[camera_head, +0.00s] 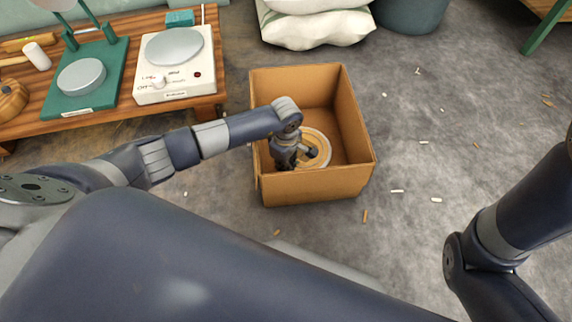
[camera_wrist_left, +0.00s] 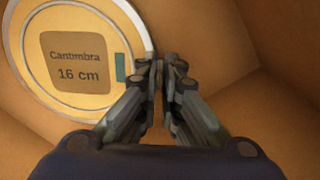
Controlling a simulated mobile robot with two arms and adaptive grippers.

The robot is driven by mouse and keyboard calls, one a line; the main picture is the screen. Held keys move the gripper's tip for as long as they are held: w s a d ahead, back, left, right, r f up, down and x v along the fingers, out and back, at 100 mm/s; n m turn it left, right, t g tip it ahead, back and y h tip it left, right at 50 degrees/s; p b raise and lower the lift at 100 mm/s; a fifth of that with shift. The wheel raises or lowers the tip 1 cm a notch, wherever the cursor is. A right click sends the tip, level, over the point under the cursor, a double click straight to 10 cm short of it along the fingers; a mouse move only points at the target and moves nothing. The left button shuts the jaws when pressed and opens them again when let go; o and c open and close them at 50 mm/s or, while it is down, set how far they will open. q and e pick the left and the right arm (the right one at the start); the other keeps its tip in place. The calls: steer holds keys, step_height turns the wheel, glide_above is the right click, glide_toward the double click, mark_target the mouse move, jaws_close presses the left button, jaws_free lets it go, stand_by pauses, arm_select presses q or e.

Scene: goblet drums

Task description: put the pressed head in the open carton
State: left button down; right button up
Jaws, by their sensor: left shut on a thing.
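The open carton (camera_head: 318,187) stands on the floor, a brown box with its top open. The pressed head (camera_head: 320,140) is a round pale-tan disc with a white rim, inside the carton. In the left wrist view the head (camera_wrist_left: 95,88) shows a label reading "Cantimbra 16 cm". My left gripper (camera_head: 311,152) reaches down into the carton. In the left wrist view the fingers of my left gripper (camera_wrist_left: 158,66) are shut on the head's rim at its right edge. Whether the head touches the carton's bottom I cannot tell. My right gripper is out of view; only part of that arm shows.
A wooden bench (camera_head: 118,117) at the upper left holds a hotplate (camera_head: 175,70) and a green press (camera_head: 85,85). White sacks (camera_head: 318,27) and a grey-green bin (camera_head: 410,12) stand behind the carton. Small scraps litter the otherwise open floor to the right.

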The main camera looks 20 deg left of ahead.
arm_select(q)
steer(key=c, duration=1.7)
jaws_free()
steer(key=shift+r, duration=0.15)
step_height(320, 180, up, 12)
